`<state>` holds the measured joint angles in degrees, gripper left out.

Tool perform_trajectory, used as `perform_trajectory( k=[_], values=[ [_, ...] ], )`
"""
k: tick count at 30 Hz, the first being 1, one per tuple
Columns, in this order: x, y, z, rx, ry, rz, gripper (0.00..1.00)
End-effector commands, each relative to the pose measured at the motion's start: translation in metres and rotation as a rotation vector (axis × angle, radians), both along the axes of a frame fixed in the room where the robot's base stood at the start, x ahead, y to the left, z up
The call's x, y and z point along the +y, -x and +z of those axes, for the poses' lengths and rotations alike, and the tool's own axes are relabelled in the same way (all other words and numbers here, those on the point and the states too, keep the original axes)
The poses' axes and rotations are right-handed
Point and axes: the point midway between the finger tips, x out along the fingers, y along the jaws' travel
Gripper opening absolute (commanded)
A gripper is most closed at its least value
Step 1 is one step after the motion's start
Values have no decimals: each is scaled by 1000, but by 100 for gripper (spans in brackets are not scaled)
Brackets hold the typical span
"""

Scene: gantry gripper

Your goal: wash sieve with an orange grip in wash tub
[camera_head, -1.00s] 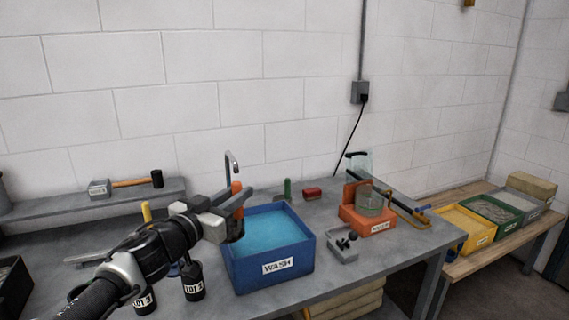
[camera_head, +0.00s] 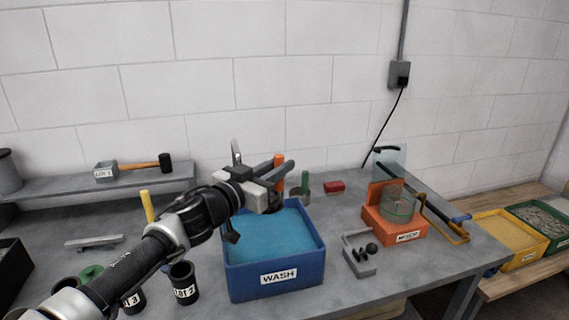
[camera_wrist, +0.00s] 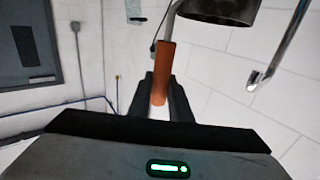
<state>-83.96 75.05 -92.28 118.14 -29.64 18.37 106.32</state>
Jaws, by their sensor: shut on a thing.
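The tub is labelled WASH and holds blue water. In the wrist view, my gripper's dark fingers (camera_wrist: 160,98) are shut on the orange grip (camera_wrist: 163,68) of the sieve. A thin rod joins the grip to the sieve's dark round bowl (camera_wrist: 222,9), cut off by the top edge. In the head view the orange grip (camera_head: 279,165) stands up at the fingers. The bowl is mostly hidden there, and I cannot tell whether it touches the water.
A bent metal spout (camera_head: 236,151) rises behind the gripper. Black cups (camera_head: 184,283) stand left.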

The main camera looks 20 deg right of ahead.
Motion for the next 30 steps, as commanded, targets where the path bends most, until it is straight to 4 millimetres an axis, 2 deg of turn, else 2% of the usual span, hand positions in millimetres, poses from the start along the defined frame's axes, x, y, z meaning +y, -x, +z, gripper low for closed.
perform_trajectory(
  k=[11,30],
  values=[
    [0,0,-23,0,1,0,0],
    [0,0,-90,-1,0,0,0]
  ],
)
